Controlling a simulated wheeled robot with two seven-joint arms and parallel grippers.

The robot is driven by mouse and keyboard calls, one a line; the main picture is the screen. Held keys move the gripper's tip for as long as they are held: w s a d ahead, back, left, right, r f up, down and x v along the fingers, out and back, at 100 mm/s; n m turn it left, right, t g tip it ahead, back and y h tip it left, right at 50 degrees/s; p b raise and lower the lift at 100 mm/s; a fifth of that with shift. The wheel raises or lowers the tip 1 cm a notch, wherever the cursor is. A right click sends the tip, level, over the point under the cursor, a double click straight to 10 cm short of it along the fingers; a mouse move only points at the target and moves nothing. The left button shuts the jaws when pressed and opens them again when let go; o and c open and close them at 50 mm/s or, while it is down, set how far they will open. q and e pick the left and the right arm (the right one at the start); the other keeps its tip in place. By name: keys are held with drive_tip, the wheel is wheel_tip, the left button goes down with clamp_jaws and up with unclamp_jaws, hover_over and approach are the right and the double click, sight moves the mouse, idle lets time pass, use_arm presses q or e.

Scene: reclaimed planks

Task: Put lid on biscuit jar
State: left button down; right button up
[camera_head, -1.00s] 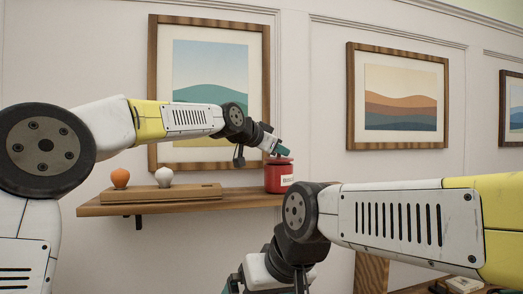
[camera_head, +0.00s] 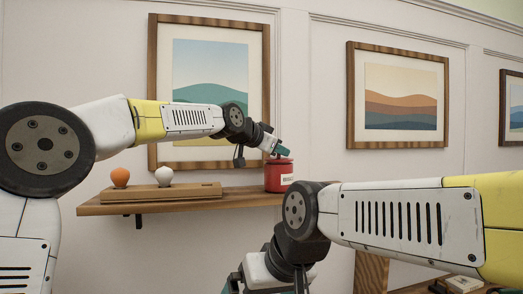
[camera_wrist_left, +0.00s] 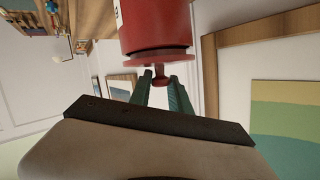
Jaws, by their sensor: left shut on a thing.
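The red biscuit jar (camera_head: 278,178) stands upright at the right end of the wooden wall shelf, with a pale label on its side. It also shows upside down in the left wrist view (camera_wrist_left: 158,22). The red lid (camera_wrist_left: 158,56) is at the jar's mouth, in line with it; I see no clear gap between them. My left gripper (camera_wrist_left: 160,76) is shut on the lid's knob, with a teal finger on each side. In the head view the left gripper (camera_head: 283,152) is just above the jar. My right arm reaches in from the right, its jaws below the frame.
The wooden shelf (camera_head: 105,208) holds a wooden board (camera_head: 160,194) left of the jar. An orange ball-like object (camera_head: 120,177) and a white one (camera_head: 164,176) are by the board. Framed pictures hang on the wall behind. My right forearm lies in front of the jar's right.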

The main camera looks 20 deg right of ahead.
idle(0.3)
use_arm(q)
drive_tip(key=c, duration=1.1)
unclamp_jaws()
drive_tip(key=o, duration=0.4)
drive_tip(key=shift+o, duration=0.2)
drive_tip(key=shift+r, duration=3.45)
